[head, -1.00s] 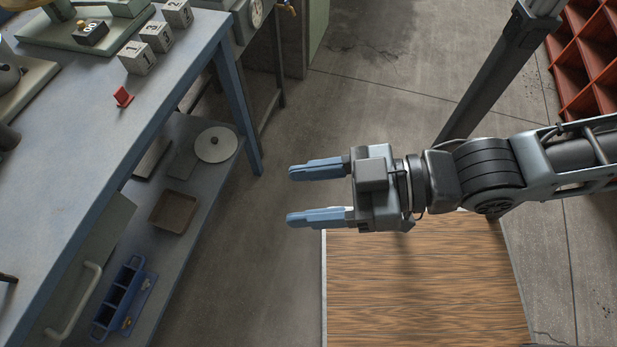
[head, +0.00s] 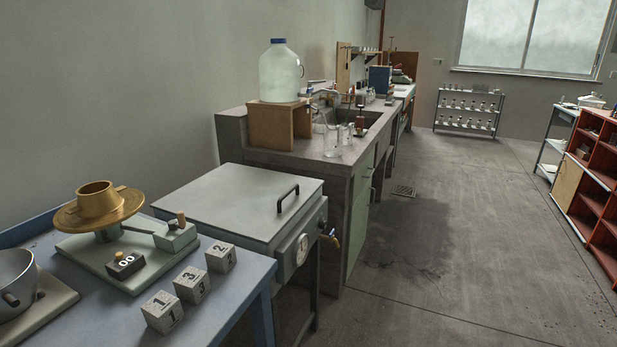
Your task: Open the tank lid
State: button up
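The tank (head: 301,247) is a grey metal box on legs, with a round dial and a brass tap on its front. It stands between the blue table and the concrete bench. Its flat pale grey lid (head: 235,196) lies closed on top. A black bar handle (head: 288,198) stands on the lid near its right edge. My gripper and arm are out of view.
The blue table (head: 236,293) holds numbered cubes (head: 189,284) and a brass-topped device (head: 100,207). The concrete bench (head: 339,171) beyond carries glassware and a large bottle (head: 280,76). Open floor (head: 455,250) lies right of the tank. Red shelves (head: 597,190) stand far right.

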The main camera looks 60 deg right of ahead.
aim_at(256, 204)
jog(key=z, duration=0.9)
jog(key=i+u, duration=0.35)
